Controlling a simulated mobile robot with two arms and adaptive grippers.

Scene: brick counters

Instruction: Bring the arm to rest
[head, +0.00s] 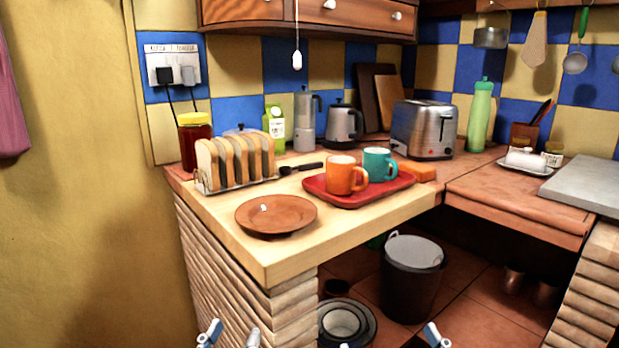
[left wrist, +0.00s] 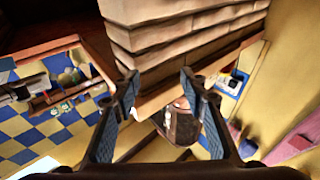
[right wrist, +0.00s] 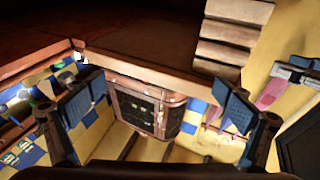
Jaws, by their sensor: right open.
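My left gripper (head: 231,335) shows at the bottom edge of the head view, in front of the counter's brick base and below the countertop. In the left wrist view my left gripper (left wrist: 158,88) has its two blue-padded fingers apart, with nothing between them. My right gripper (head: 391,342) barely shows at the bottom edge of the head view, right of the left one. In the right wrist view my right gripper (right wrist: 160,100) has its fingers wide apart and is empty. Most of both arms is hidden below the head view.
The wooden counter (head: 345,228) holds a brown plate (head: 277,215), a toast rack (head: 236,160) and a red tray (head: 340,200) with orange (head: 343,177) and teal (head: 380,165) mugs. A dark bin (head: 411,285) stands under the counter. Bare wall lies at left.

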